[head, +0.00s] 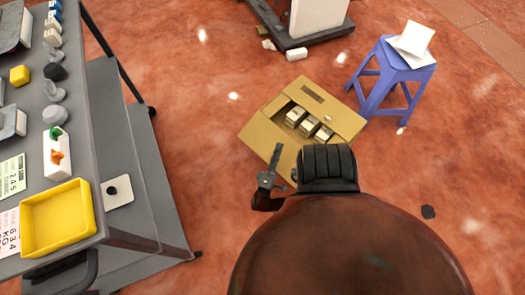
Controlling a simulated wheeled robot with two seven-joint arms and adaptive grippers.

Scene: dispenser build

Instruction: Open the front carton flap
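The open cardboard carton (259,135) sits on the floor at the centre, with several small boxes (308,123) inside. Its left, back and right flaps look folded outward. Its near side and front flap are largely hidden behind my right arm and gripper. My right gripper (281,170) is at the carton's near edge, with one dark finger pointing up toward it. The other finger is mostly hidden, so its opening and any contact with the flap cannot be told. My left gripper is out of view.
A grey table stands along the left, with a yellow tray (57,218) and several small items on it. A purple stool (388,75) with papers is right of the carton. A dark-based stand (307,34) is behind it. Open red floor lies right.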

